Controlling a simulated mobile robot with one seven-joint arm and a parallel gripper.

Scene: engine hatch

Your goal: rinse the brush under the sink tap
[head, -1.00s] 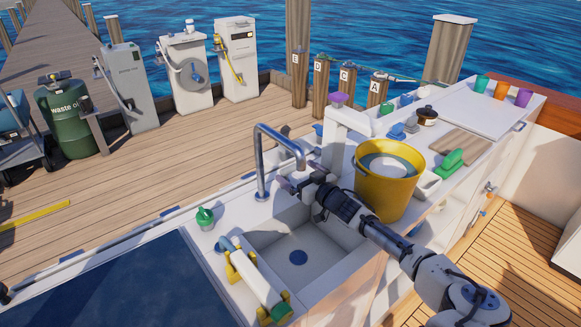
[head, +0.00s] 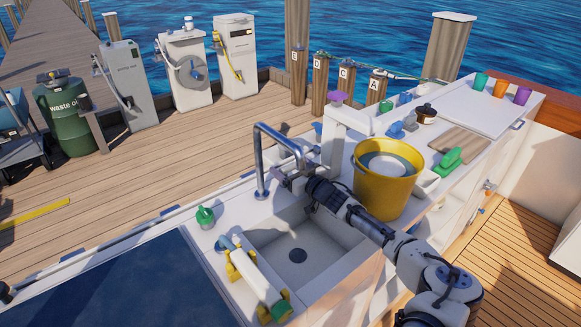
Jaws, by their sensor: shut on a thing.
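The sink tap (head: 259,160) is a grey arched pipe at the sink's back left edge, its spout curving over the basin. My gripper (head: 287,182) is at the spout, over the back of the white sink (head: 330,232). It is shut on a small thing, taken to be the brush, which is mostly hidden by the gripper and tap. I cannot make out its bristles. I cannot tell whether water runs.
A yellow bucket (head: 383,193) stands on the counter right of my forearm. A green block (head: 449,161) lies beyond it. A green-capped bottle (head: 205,217) and a white roll with yellow holders (head: 255,281) are left of the sink. The basin's front is clear.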

